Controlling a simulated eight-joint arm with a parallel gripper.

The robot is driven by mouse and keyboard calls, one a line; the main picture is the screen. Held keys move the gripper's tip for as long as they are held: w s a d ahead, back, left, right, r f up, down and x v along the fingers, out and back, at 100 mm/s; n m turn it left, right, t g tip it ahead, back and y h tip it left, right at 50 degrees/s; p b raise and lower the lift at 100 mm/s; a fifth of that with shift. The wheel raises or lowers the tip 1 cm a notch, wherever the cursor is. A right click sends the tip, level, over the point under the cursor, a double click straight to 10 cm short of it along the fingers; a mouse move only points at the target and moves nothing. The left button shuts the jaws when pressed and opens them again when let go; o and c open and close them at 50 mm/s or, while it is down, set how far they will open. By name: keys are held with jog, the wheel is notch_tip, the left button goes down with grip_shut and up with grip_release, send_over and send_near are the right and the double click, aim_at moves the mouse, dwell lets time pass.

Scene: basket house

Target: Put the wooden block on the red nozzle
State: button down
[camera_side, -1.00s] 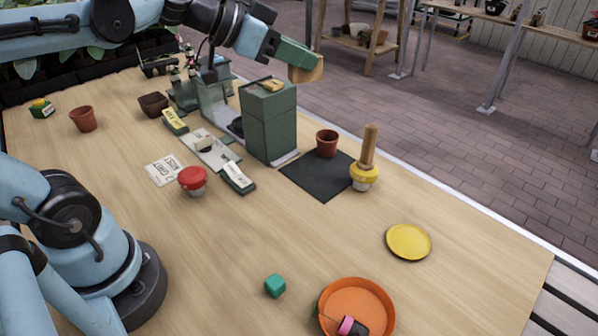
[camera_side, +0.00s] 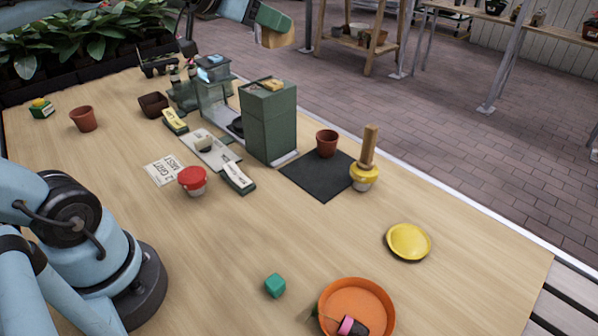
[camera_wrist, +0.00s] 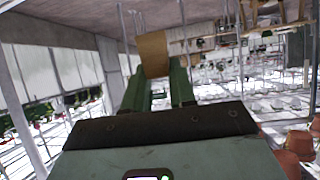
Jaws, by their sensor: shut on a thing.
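The red nozzle (camera_side: 192,176) is a red cap on a whitish base, standing upright on the table left of the middle in the side view. My gripper (camera_side: 272,20) is at the top edge of the side view, high above and behind the green machine. Its green fingers are shut on a tan wooden block (camera_side: 279,39). The wrist view also shows the wooden block (camera_wrist: 153,52) between the fingers. My gripper is well up and to the right of the red nozzle in the side view. A yellow nozzle (camera_side: 364,181) has a wooden piece (camera_side: 369,146) standing on it.
The tall green machine (camera_side: 270,127) stands right of the red nozzle. Labels (camera_side: 166,170) lie beside the nozzle. A yellow dish (camera_side: 408,241), teal cube (camera_side: 275,285) and orange dish (camera_side: 325,302) are in front.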

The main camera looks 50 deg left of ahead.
jog(key=s+a+r+n+g+y, duration=0.1)
jog(key=s+a+n+g+y, duration=0.1)
jog(key=a+n+g+y, duration=0.5)
jog(key=s+a+r+n+g+y, duration=0.1)
jog(key=s+a+n+y, duration=0.15)
jog(key=a+n, duration=0.6)
jog(key=s+a+r+n+g+y, duration=0.1)
jog(key=s+a+n+g+y, duration=0.25)
jog(key=a, duration=0.85)
notch_tip(320, 180, down, 22)
jog(key=shift+g, duration=0.35)
jog(key=s+a+f, duration=0.1)
jog(key=a+f, duration=0.1)
jog(key=a, duration=0.1)
jog(key=s+a+f, duration=0.2)
jog(key=a, duration=0.1)
jog(key=s+a+f, duration=0.1)
jog(key=a+f, duration=0.2)
jog(key=a, duration=0.1)
jog(key=shift+s, duration=0.25)
jog(key=shift+f, duration=2)
jog(key=shift+f, duration=0.1)
jog(key=c, duration=1.2)
grip_release()
